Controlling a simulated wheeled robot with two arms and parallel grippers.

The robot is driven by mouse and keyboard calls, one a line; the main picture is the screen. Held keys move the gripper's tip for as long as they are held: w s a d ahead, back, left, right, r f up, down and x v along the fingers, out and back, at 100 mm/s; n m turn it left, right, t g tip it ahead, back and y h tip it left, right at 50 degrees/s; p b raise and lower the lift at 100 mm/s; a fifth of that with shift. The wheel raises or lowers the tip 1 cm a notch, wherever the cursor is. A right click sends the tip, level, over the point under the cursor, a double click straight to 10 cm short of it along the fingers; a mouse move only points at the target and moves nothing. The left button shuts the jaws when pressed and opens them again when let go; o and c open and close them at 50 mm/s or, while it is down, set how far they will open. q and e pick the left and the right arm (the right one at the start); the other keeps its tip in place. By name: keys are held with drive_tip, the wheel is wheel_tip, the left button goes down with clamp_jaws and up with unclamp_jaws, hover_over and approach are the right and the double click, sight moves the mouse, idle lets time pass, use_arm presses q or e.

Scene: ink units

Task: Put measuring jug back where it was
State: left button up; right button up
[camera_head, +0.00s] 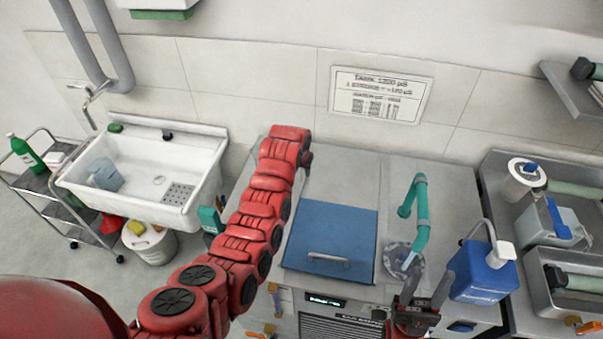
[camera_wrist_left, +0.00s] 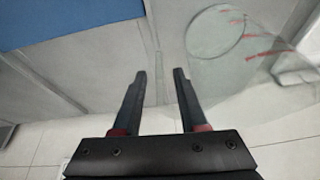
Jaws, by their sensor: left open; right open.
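A clear measuring jug (camera_wrist_left: 225,75) with red marks shows at the right of the left wrist view, with a round outline at its upper left.
A blue lid (camera_head: 330,240) lies on the grey worktop (camera_head: 352,172); it also shows in the left wrist view (camera_wrist_left: 60,18). A teal tap (camera_head: 420,205) and a blue canister (camera_head: 482,275) stand to the right. A white sink (camera_head: 140,150) with a bluish container (camera_head: 105,175) is at left.

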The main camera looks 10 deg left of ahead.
use_arm(q)
drive_tip(key=b+v, duration=0.2)
drive_tip(key=v, duration=0.6)
drive_tip(key=shift+r+b, duration=0.35)
drive_tip(key=shift+s, duration=0.15)
